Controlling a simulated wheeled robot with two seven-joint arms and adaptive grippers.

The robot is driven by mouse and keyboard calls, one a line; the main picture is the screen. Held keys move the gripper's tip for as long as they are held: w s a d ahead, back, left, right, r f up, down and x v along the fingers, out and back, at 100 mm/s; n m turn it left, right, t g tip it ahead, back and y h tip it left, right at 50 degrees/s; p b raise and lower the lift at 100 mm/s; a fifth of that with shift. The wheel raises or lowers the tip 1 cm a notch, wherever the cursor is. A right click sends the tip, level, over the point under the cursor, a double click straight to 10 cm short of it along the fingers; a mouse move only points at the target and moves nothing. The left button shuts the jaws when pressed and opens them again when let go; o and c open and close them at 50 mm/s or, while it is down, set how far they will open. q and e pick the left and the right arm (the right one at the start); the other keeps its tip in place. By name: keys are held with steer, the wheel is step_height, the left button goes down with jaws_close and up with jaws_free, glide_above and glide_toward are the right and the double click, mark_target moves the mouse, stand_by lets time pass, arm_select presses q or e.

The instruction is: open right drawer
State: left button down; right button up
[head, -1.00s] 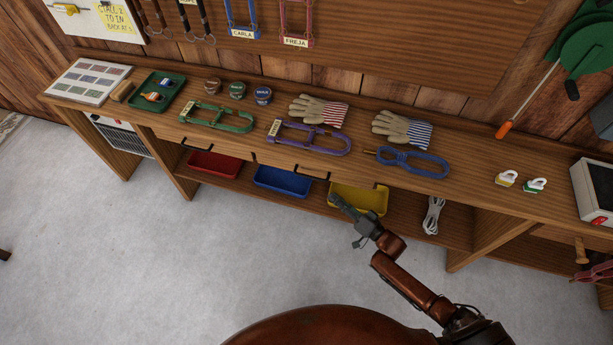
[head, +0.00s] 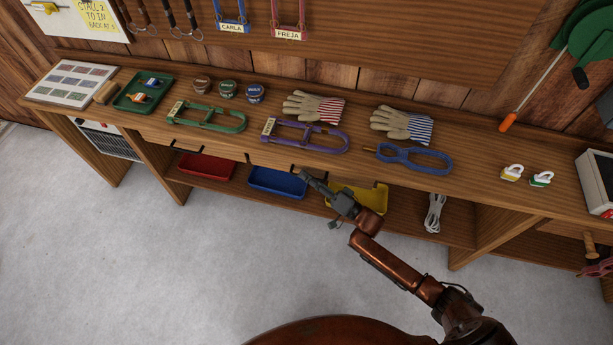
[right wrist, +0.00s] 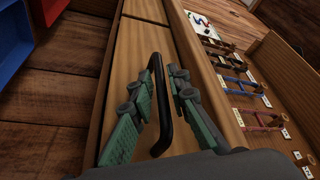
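The right drawer (head: 275,157) is a wooden front under the bench top and looks closed. Its black bar handle (right wrist: 158,100) shows in the right wrist view. My right gripper (head: 304,177) is at this drawer front in the head view. In the right wrist view, its green-padded fingers (right wrist: 163,88) stand apart, one on each side of the handle, with a gap visible on the right side. Whether the left finger touches the handle I cannot tell. The gripper partly hides the drawer front in the head view. My left gripper is in neither view.
Below the drawers, a shelf holds red (head: 207,168), blue (head: 277,182) and yellow (head: 370,197) trays; my right arm passes in front of the yellow one. Gloves (head: 403,124) and a purple halter-like item (head: 305,136) lie on the bench top. The floor in front is clear.

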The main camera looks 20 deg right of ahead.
steer(key=shift+w, duration=0.1)
steer(key=shift+c, duration=0.5)
jaws_close()
